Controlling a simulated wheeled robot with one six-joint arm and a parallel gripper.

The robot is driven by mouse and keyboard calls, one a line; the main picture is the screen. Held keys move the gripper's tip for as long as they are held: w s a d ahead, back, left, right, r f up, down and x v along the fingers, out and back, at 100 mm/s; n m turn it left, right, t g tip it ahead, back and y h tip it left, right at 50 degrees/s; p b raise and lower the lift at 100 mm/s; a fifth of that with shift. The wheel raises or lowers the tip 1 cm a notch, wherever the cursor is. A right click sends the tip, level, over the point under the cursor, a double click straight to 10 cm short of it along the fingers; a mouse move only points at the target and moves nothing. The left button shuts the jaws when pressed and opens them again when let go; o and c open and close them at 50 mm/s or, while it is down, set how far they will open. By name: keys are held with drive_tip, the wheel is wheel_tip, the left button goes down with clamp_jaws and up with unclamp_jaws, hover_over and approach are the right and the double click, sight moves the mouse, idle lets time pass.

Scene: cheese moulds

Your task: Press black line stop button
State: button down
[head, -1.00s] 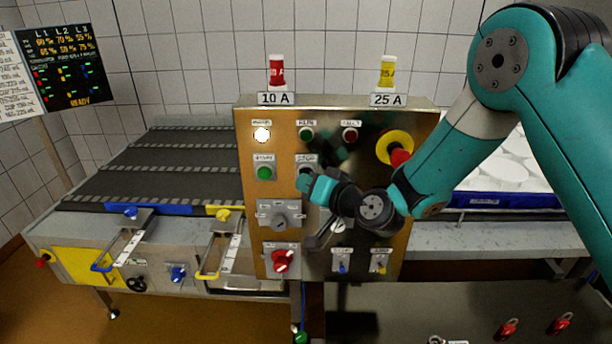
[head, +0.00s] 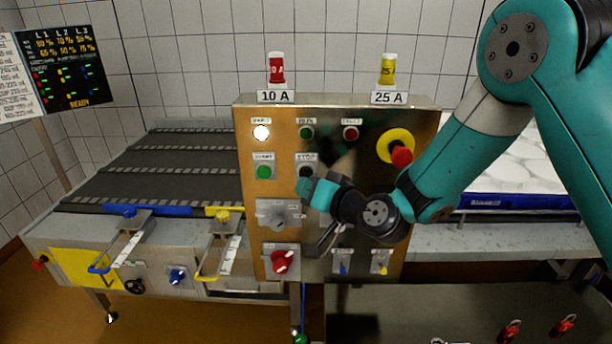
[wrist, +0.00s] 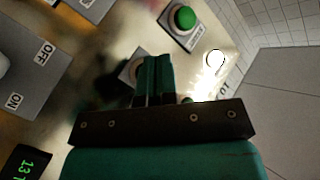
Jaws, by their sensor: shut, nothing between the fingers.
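The black stop button (head: 306,172) sits on its plate under the STOP label on the control panel (head: 420,130), right of the green start button (head: 264,172). My gripper (head: 304,184) is at the panel front, just below and partly over the stop button. In the wrist view my gripper (wrist: 157,60) has its two teal fingers side by side, shut and empty. They overlap the stop button's plate (wrist: 131,72) and hide the button there. The green start button (wrist: 184,17) shows above right. I cannot tell whether the fingertips touch the button.
A red emergency knob (head: 401,155) on a yellow disc, a grey selector (head: 279,215) and a red rotary switch (head: 283,261) share the panel. A conveyor (head: 150,170) lies left. Red and yellow fuses stand on the panel top. A white lamp (head: 262,133) is lit.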

drive_tip(key=s+b, duration=0.2)
drive_tip(key=s, duration=0.2)
drive_tip(key=shift+s+a, duration=0.1)
drive_tip(key=shift+s, duration=0.25)
idle(0.4)
drive_tip(key=s+d+r+n+g, duration=0.1)
drive_tip(key=s+r+n+g, duration=0.3)
drive_tip(key=s+g, duration=0.3)
drive_tip(key=s+d+n+g+h, duration=0.1)
drive_tip(key=s+d+g+h, duration=0.1)
drive_tip(key=s+d, duration=0.5)
drive_tip(key=s+d+g+h+b, duration=0.1)
drive_tip(key=s+d+g+h, duration=0.2)
drive_tip(key=s, duration=0.9)
drive_tip(key=d+h, duration=0.2)
drive_tip(key=d, duration=0.1)
drive_tip(key=shift+d+r+n, duration=0.35)
drive_tip(key=shift+d+n, duration=0.05)
idle(0.8)
